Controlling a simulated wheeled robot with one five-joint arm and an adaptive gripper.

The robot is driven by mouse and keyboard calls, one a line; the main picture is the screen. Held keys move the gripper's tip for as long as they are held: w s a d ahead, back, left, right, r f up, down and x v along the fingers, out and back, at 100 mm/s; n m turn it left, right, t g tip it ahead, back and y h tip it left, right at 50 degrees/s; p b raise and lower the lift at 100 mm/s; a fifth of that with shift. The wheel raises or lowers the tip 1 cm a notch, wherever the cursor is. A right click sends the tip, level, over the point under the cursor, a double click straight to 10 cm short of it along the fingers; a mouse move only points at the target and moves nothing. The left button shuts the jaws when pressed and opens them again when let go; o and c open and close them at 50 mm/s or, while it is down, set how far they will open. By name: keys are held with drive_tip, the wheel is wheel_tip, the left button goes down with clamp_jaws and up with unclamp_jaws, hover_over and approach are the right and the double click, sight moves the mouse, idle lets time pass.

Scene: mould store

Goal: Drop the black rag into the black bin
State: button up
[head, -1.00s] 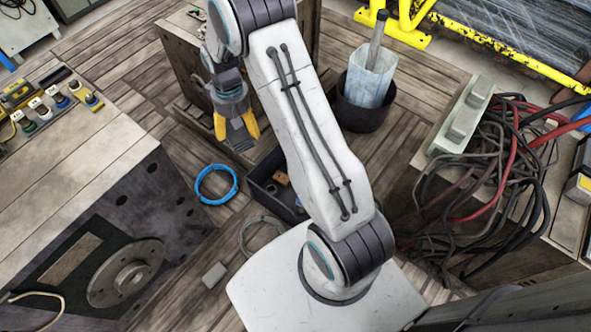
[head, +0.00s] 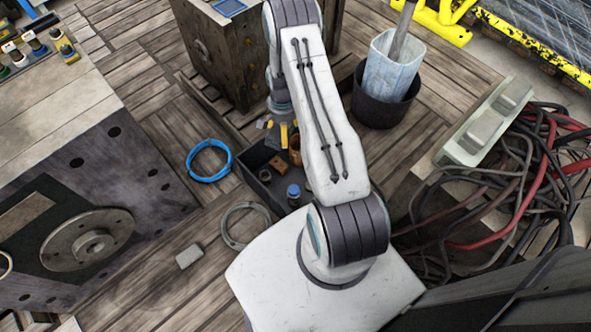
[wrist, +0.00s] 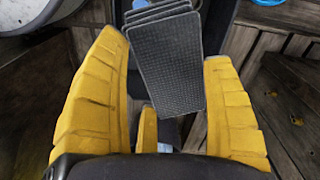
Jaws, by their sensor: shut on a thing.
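The black rag (wrist: 168,62) shows in the wrist view as a folded, dark grey textured pad between the yellow fingers of my gripper (wrist: 172,85). In the head view the rag (head: 271,133) is a small dark patch beside the finger tips. My gripper (head: 284,133) is shut on it and is partly hidden behind my arm. The black bin (head: 254,187), a low open box on the floor, lies just below the gripper in the head picture. Several small things lie in it, among them a blue-capped one. My arm hides its right part.
A blue ring (head: 209,177) and a grey cable coil (head: 229,226) lie on the floor left of the bin. A black round tub (head: 376,111) holding a pale blue container stands behind. Tangled cables (head: 500,190) lie at right.

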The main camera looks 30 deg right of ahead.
drive_tip(key=d+f+m+b, duration=0.4)
drive_tip(key=f+m, duration=0.6)
drive_tip(key=d+f+m+b, duration=0.4)
drive_tip(key=f+m, duration=0.7)
drive_tip(key=shift+w+f, duration=0.15)
drive_tip(key=shift+w, duration=0.2)
drive_tip(key=o, duration=1.1)
drive_tip(key=shift+d, duration=0.1)
wheel_tip(320, 180, up, 12)
idle(0.5)
